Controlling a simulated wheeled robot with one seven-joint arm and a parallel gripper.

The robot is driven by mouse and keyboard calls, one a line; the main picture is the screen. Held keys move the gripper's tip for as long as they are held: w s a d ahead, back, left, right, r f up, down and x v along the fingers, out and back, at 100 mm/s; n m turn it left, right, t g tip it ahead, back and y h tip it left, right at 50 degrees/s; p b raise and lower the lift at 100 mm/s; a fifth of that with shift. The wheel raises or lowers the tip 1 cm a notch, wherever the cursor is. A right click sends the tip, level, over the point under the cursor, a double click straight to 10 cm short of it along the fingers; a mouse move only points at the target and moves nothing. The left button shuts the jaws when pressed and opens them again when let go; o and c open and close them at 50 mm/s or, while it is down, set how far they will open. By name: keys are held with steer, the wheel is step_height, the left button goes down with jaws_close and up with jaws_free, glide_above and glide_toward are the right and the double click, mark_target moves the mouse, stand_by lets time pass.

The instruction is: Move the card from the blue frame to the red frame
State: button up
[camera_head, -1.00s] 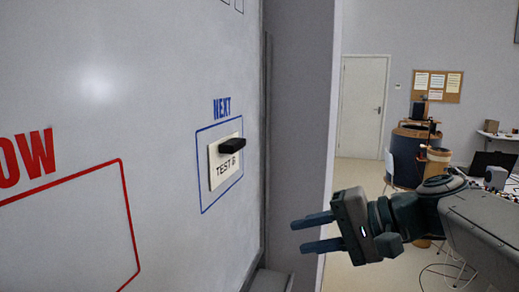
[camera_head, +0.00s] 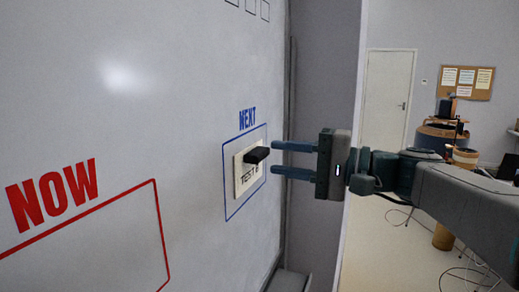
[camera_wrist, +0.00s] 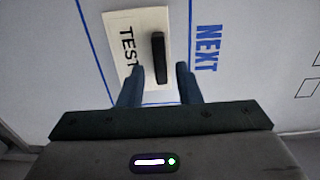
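The card (camera_head: 243,179) is a cream card marked TEST with a black block-shaped handle (camera_head: 257,155) on it. It is on the whiteboard inside the blue frame (camera_head: 226,196), under the blue word NEXT. The red frame (camera_head: 160,222) with the red word NOW is to the left, partly out of view. My gripper (camera_head: 273,160) is open, its blue fingers pointing at the board close to the card. In the wrist view the black handle (camera_wrist: 159,55) shows just beyond and between the open fingertips (camera_wrist: 160,70). I cannot tell whether they straddle it.
The whiteboard (camera_head: 150,120) fills the left of the head view, with small empty boxes drawn at its top. A grey wall edge (camera_head: 325,70) stands behind my gripper. A door, a corkboard and a cluttered work area lie farther back at right.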

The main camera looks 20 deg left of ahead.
mark_target(247, 163)
steer(key=shift+a+f+b, duration=0.1)
steer(key=shift+a+b, duration=0.25)
steer(key=shift+a, duration=0.25)
steer(key=shift+w+a, duration=0.15)
steer(key=shift+a, duration=0.7)
steer(key=shift+c, duration=0.3)
jaws_close()
steer(key=shift+b, duration=0.35)
